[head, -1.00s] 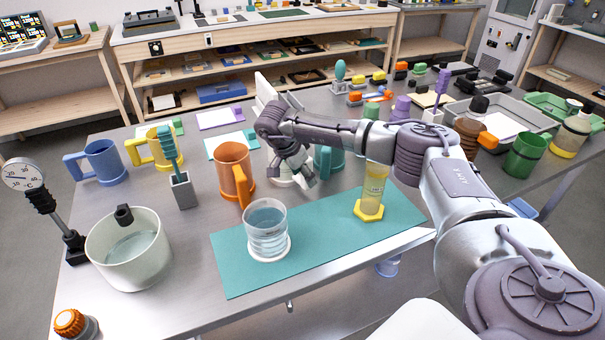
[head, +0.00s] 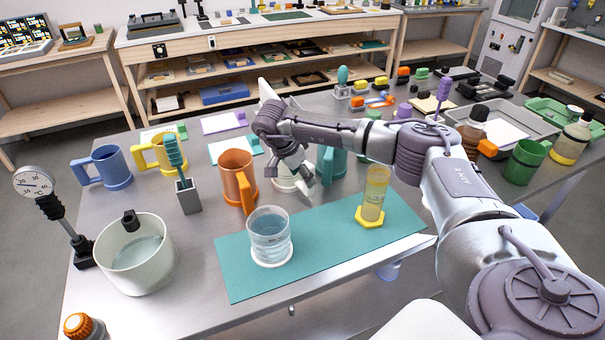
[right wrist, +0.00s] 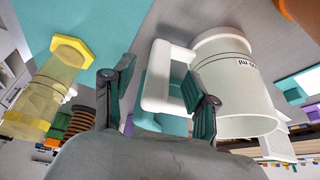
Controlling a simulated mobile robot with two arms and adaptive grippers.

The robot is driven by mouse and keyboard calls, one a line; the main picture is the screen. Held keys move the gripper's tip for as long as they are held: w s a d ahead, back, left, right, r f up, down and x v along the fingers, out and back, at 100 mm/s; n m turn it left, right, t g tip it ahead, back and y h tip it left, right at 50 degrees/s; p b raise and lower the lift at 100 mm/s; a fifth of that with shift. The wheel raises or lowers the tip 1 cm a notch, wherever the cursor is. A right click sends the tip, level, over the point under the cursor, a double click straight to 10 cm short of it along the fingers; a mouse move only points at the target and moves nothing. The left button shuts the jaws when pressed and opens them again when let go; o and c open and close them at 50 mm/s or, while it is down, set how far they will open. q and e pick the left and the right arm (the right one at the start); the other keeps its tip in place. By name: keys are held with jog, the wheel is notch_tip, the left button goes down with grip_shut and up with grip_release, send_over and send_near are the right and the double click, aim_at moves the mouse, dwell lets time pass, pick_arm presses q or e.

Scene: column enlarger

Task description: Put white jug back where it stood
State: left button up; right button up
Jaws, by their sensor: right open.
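The white jug (head: 284,180) stands on the bench between the orange jug (head: 236,180) and the teal jug (head: 334,162), partly hidden by my right gripper. In the right wrist view the white jug (right wrist: 245,100) shows its mouth, volume marks and squared handle. My right gripper (right wrist: 158,92) is open, its fingers apart on either side of the handle's outer bar. The right finger overlaps the handle opening and jug wall; I cannot tell whether it touches. In the head view the right gripper (head: 303,180) points down at the jug's right side. My left gripper is not in view.
A teal mat (head: 325,250) in front carries a clear water beaker (head: 270,238) and a yellow cylinder (head: 374,195). A toothbrush-like teal brush in a grey holder (head: 187,196) and a white pot (head: 135,255) stand left. The mat's middle is clear.

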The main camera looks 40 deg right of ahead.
jog(key=p+v, duration=0.3)
jog(key=v, duration=0.1)
jog(key=shift+a+r, duration=0.1)
jog(key=shift+r, duration=0.25)
dwell(0.5)
jog(key=v, duration=1.2)
jog(key=shift+f, duration=0.1)
